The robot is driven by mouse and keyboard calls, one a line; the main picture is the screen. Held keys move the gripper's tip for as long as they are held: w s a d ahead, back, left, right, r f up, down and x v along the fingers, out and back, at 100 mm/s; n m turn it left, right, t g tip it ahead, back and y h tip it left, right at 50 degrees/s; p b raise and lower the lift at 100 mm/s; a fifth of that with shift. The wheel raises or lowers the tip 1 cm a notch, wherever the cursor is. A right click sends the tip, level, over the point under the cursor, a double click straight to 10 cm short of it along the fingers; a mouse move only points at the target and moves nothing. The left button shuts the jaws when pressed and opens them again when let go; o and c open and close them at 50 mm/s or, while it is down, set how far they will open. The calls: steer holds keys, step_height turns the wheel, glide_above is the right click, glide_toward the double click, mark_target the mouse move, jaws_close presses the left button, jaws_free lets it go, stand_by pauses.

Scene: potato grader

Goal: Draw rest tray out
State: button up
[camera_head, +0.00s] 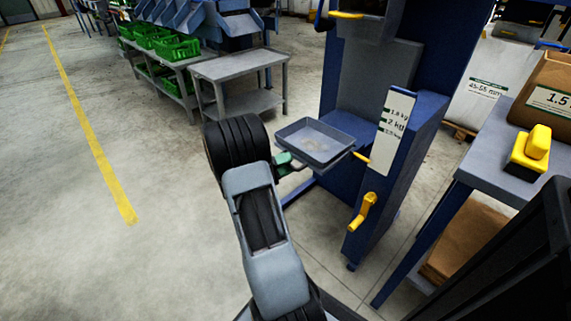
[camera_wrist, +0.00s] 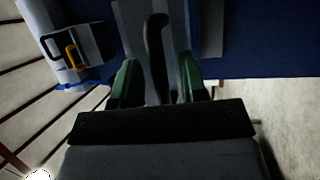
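The shallow grey-blue tray (camera_head: 309,146) sits level at the front of the blue machine (camera_head: 418,155), in the middle of the head view. My gripper (camera_head: 285,163) has green fingers and is at the tray's left side, close to its rim; whether it touches is unclear. In the wrist view my gripper (camera_wrist: 157,68) has its two green fingers apart. A dark upright bar, seemingly a handle (camera_wrist: 157,38), shows between them, with gaps on both sides. A grey surface lies behind the bar. The bar's lower end is hidden by my gripper.
A yellow crank (camera_head: 362,213) sticks out from the machine's lower front. A grey side table (camera_head: 233,66) and green crates (camera_head: 177,48) stand at the back left. A bench (camera_head: 491,167) with a yellow-topped object (camera_head: 531,150) is at right. The floor at left is clear.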

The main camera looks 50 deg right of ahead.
steer(key=p+v, duration=0.2)
steer(key=v, duration=1.1)
steer(key=shift+w+a+p, duration=0.2)
steer(key=shift+a+p, duration=0.15)
steer(key=s+a+r+n+t+y+p, duration=0.2)
steer(key=a+r+t+y+p, duration=0.2)
steer(key=a+r+p, duration=0.3)
steer(key=s+a+r+n+t+y+p, duration=0.3)
steer(key=a+r+t+y+p, duration=0.2)
steer(key=r+p, duration=1)
steer(key=s+a+r+n+t+y+p, duration=0.2)
steer(key=a+r+t+y+p, duration=0.3)
steer(key=r, duration=1.5)
steer(key=s+a+y+p, duration=0.1)
steer(key=a+y+p, duration=0.2)
steer(key=a+p, duration=0.2)
steer(key=shift+s+a+r+p, duration=0.25)
steer(key=shift+r+p, duration=0.05)
steer(key=shift+p, duration=0.65)
steer(key=shift+d, duration=0.1)
